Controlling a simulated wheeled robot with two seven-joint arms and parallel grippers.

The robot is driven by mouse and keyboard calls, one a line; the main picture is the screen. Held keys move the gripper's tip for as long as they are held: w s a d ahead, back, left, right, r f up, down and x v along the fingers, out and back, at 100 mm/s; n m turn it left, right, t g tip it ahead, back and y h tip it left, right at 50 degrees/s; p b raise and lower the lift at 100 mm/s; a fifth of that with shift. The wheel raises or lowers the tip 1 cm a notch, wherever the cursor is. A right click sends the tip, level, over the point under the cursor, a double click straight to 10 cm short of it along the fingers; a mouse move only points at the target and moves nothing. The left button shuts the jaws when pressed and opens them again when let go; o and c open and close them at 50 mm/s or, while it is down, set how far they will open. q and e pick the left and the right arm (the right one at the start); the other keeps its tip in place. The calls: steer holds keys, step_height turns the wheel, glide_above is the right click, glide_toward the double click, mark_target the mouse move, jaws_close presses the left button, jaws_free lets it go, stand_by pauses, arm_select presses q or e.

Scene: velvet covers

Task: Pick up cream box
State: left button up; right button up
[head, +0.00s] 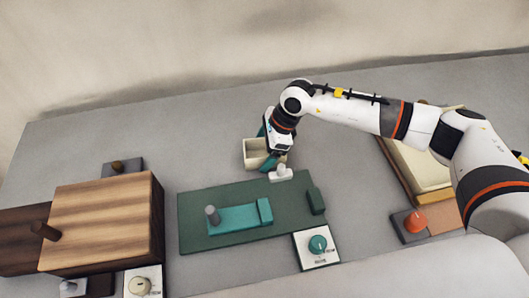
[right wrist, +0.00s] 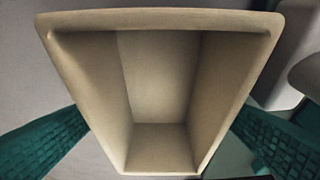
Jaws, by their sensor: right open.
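The cream box (head: 253,147) is a small open-topped box standing on the grey table behind the green board. In the right wrist view the cream box (right wrist: 160,85) fills the middle, and I look down into its empty inside. My right gripper (head: 268,150) is at the box from above, with its teal fingers pointing down and partly covering the box's right side. In the right wrist view the two teal fingers of the right gripper (right wrist: 160,135) stand open on either side of the box. Whether they touch its walls I cannot tell. My left gripper is not in view.
A green board (head: 285,195) with a teal slider lies in front, and a white knobbed piece (head: 281,174) stands close to the box. A wooden cabinet (head: 98,215) is at left. A larger cream tray (head: 425,170) lies at right under my arm. The table left of the box is clear.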

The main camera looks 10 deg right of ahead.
steer(key=shift+f+b, duration=0.25)
steer(key=shift+b, duration=0.15)
stand_by(0.3)
steer(key=shift+c, duration=0.6)
steer(key=c, duration=1)
steer(key=shift+o, duration=0.2)
